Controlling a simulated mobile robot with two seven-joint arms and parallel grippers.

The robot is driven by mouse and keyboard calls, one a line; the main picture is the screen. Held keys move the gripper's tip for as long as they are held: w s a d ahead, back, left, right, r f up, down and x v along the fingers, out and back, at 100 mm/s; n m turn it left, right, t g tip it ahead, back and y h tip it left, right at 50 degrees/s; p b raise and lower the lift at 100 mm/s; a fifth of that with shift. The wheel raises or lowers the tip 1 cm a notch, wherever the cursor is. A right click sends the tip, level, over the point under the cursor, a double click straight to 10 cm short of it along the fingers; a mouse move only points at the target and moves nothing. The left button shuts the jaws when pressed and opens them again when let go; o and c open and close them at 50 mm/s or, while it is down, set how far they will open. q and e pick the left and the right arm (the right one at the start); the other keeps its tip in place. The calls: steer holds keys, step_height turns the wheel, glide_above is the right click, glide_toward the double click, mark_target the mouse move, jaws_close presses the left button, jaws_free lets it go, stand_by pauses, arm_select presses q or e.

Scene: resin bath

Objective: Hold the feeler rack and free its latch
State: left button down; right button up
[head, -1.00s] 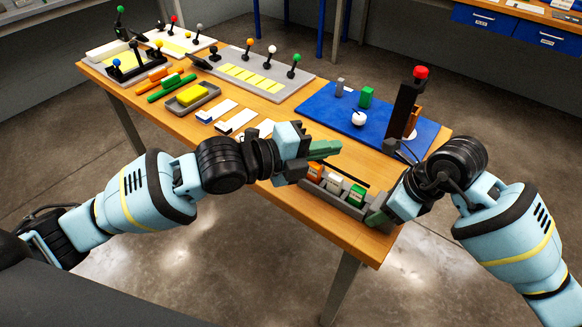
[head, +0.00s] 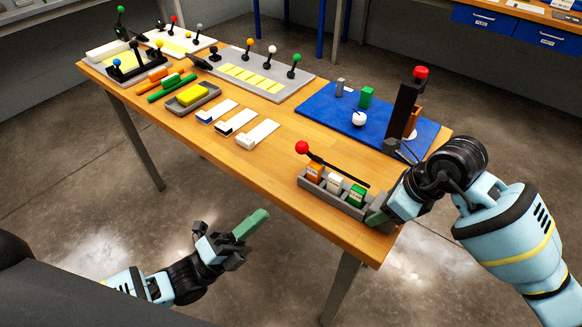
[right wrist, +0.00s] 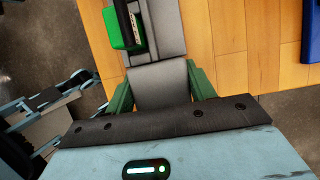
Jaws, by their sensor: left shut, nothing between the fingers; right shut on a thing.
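The feeler rack (head: 328,192) is a grey tray near the table's front right edge, holding orange, white and green blocks. A black latch bar (head: 338,170) with a red ball (head: 302,148) at its left end runs along the rack's far side. I cannot tell whether the latch is free. My right gripper (head: 378,217) is shut on the rack's right end; the right wrist view shows its green fingers (right wrist: 160,88) on either side of the grey end piece (right wrist: 160,72). My left gripper (head: 252,222) is shut and empty, off the table's front edge, apart from the rack.
Three white-topped blocks (head: 258,134) lie left of the rack. A blue mat (head: 330,108) with a dark post (head: 403,108) and a red knob stands behind it. Lever boards and a yellow block in a tray (head: 194,96) fill the left. Table around the rack's left is clear.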

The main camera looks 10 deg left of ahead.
arm_select(q)
steer(key=shift+s+a+f, duration=0.15)
steer(key=shift+s+a, duration=0.15)
steer(key=shift+s, duration=0.05)
steer(key=w+a+x, duration=0.1)
steer(key=a+x, duration=0.1)
steer(key=x, duration=1.1)
steer(key=shift+w+a+r, duration=0.2)
steer(key=shift+w+r, duration=0.05)
steer(key=shift+w, duration=0.1)
steer(key=shift+d+r, duration=0.1)
steer(key=shift+r, duration=0.05)
